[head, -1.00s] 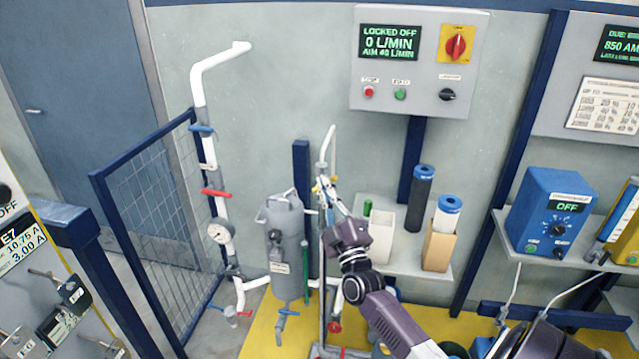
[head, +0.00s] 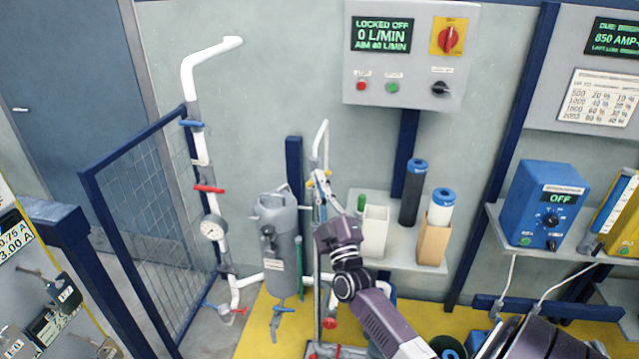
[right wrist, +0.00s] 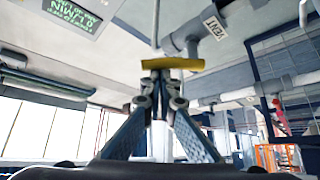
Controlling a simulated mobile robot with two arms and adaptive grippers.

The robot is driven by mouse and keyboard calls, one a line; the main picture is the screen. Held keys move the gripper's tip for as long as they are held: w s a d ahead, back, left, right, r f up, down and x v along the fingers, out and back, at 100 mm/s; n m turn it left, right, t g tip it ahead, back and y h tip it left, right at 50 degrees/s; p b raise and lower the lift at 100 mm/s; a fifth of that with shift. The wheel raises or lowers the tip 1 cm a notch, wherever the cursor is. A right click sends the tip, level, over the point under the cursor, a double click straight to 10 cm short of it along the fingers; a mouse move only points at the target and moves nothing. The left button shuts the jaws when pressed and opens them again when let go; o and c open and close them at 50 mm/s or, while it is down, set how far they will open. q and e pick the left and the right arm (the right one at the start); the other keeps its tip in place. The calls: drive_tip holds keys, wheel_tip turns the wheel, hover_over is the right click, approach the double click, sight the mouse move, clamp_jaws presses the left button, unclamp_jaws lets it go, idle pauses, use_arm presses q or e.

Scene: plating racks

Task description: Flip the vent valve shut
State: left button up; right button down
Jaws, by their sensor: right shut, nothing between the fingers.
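The vent valve's yellow lever (right wrist: 172,63) lies crosswise just beyond the fingertips in the right wrist view, next to a grey pipe with a white "VENT" tag (right wrist: 214,27). My right gripper (right wrist: 158,78) is shut and empty, its tips at or very near the lever; I cannot tell whether they touch. In the head view the right gripper (head: 322,186) is at the upper part of the thin standpipe (head: 322,145), small and partly hidden by its own wrist. A bit of yellow shows beside it. My left gripper is not in view.
A grey filter vessel (head: 279,225) stands left of the arm. A shelf (head: 400,258) with a white container (head: 374,232) and dark cylinder (head: 413,190) is to the right. The control panel (head: 410,60) reads "LOCKED OFF, 0 L/MIN". A mesh gate (head: 150,225) stands left.

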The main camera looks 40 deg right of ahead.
drive_tip(key=shift+s+d+f+m+g+h+b, duration=0.15)
drive_tip(key=shift+f+m+g+h+b, duration=0.5)
drive_tip(key=shift+m+h+b, duration=1.45)
drive_tip(key=shift+s+d+f+m+g+h+b, duration=0.2)
drive_tip(key=shift+m+g+h+b, duration=1.1)
drive_tip(key=shift+m, duration=1.45)
drive_tip(key=shift+s+d+f+m+g+h+b, duration=0.1)
drive_tip(key=shift+f+m+g+h+b, duration=0.5)
drive_tip(key=shift+m+h+b, duration=1.15)
drive_tip(key=shift+r+m+h+p, duration=0.1)
drive_tip(key=shift+m+h+p, duration=0.15)
drive_tip(key=shift+m+p, duration=0.45)
